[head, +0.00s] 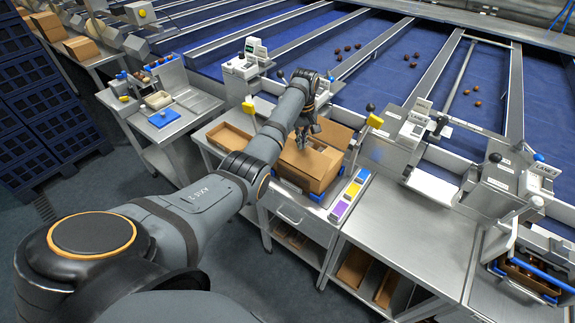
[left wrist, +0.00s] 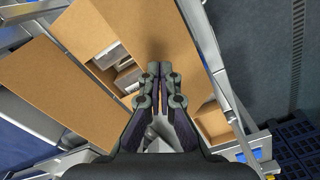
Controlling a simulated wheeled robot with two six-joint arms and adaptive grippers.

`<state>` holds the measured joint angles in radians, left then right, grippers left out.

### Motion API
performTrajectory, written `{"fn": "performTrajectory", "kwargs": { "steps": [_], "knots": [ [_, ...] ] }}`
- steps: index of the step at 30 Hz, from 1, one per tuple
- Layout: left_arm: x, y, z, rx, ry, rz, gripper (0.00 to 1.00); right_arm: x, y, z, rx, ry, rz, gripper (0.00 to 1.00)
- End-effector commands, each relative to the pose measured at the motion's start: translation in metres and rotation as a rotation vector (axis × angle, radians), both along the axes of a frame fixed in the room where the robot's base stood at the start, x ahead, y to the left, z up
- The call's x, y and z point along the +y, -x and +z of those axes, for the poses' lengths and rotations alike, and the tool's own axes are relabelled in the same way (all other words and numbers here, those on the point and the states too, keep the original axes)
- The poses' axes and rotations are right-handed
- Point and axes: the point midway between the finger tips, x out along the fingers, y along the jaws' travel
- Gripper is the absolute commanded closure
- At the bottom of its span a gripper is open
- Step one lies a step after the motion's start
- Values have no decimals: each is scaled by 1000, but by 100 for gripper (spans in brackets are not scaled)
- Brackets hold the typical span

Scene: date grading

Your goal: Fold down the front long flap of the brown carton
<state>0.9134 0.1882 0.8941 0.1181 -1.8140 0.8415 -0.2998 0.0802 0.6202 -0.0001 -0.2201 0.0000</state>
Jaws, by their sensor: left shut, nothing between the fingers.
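The brown carton (head: 322,184) stands on the metal bench in the middle of the head view. Its front long flap (head: 312,160) shows as a broad brown panel; in the left wrist view the flap (left wrist: 150,35) lies beneath my fingertips. The rear long flap (left wrist: 65,100) leans outward, with a gap between the two flaps showing grey and white contents (left wrist: 112,62). My left gripper (head: 303,141) is shut and empty, over the carton; its fingertips also show in the left wrist view (left wrist: 160,68). Whether they touch the flap I cannot tell. My right gripper is out of view.
A shallow open brown box (head: 229,136) sits left of the carton. A strip of purple, yellow and blue pads (head: 347,197) lies to its right. Yellow-topped posts (head: 375,121) stand nearby. The steel table (head: 400,215) at right has free room. Blue conveyor lanes run behind.

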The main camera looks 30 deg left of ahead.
Motion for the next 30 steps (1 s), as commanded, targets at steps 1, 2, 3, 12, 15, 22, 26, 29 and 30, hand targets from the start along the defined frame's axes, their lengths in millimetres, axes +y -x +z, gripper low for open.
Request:
{"fn": "performTrajectory", "kwargs": {
  "steps": [1, 2, 3, 12, 15, 22, 26, 29, 30],
  "knots": [
    [0, 0, 0, 0, 0, 0, 100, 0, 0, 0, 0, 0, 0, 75],
    [0, 0, 0, 0, 0, 0, 100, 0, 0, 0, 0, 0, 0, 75],
    [0, 0, -1, 1, -1, 0, 100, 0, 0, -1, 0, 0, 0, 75],
    [0, 1, -17, 1, 0, 0, 100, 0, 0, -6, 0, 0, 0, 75],
    [0, 0, -22, 1, -1, 0, 100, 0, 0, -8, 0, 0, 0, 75],
    [0, 1, -34, 1, 0, 0, 100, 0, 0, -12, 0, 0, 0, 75],
    [0, 0, -40, 1, 0, 0, 100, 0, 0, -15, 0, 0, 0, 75],
    [0, 0, -45, 0, 0, 0, 100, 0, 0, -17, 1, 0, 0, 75],
    [0, 0, -47, 0, 0, 0, 100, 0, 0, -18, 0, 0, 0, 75]
  ]
}}
